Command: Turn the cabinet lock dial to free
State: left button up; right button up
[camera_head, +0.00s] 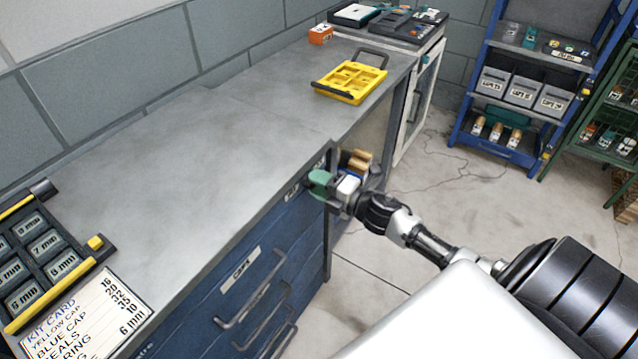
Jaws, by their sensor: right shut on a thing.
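The blue cabinet (262,262) stands under the grey worktop, with drawers and handles on its front. A green lock dial (320,178) shows at the upper right of its front, close below the worktop edge. My right gripper (333,188) reaches in from the right and is shut on the dial. Its fingers and wrist cover part of the dial and its markings, so I cannot read which way it points. My left gripper is not in view.
The worktop (175,170) is mostly clear. A yellow tray (350,82) lies at its far end, near an orange box (320,34). A kit card (85,320) and a dark case are at the near left. A blue rack (468,125) stands at the back right.

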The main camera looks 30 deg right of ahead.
jog(key=o, duration=0.9)
jog(key=shift+s, duration=0.1)
jog(key=b+v, duration=0.1)
jog(key=v, duration=0.9)
jog(key=shift+s+d, duration=0.1)
jog(key=shift+s, duration=0.25)
jog(key=shift+f, duration=0.1)
